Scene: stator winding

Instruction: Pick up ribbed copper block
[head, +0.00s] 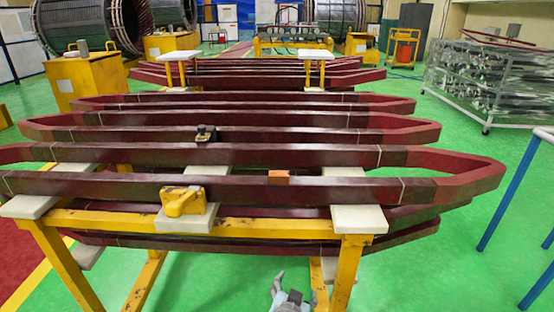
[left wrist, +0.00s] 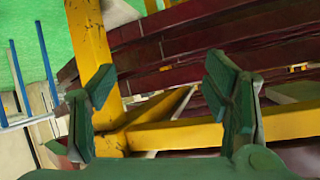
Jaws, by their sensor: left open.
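A small orange-copper block (head: 278,176) sits behind the front dark-red coil bar, right of the middle in the head view. Its lower part is hidden by the bar, and ribs cannot be made out. My left gripper (head: 294,288) is low at the bottom edge of the head view, in front of the rack and apart from the block. In the left wrist view its two green fingers (left wrist: 158,85) are spread wide with nothing held between them. I cannot clearly identify the block in that view. My right gripper is not in view.
Dark-red coils (head: 240,154) lie across a yellow rack (head: 352,262) with pale pads (head: 360,220). A yellow block (head: 183,202) and a dark block (head: 206,134) are also on it. Blue rails (head: 510,205) stand at right. Green floor (head: 460,260) lies free right of the rack.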

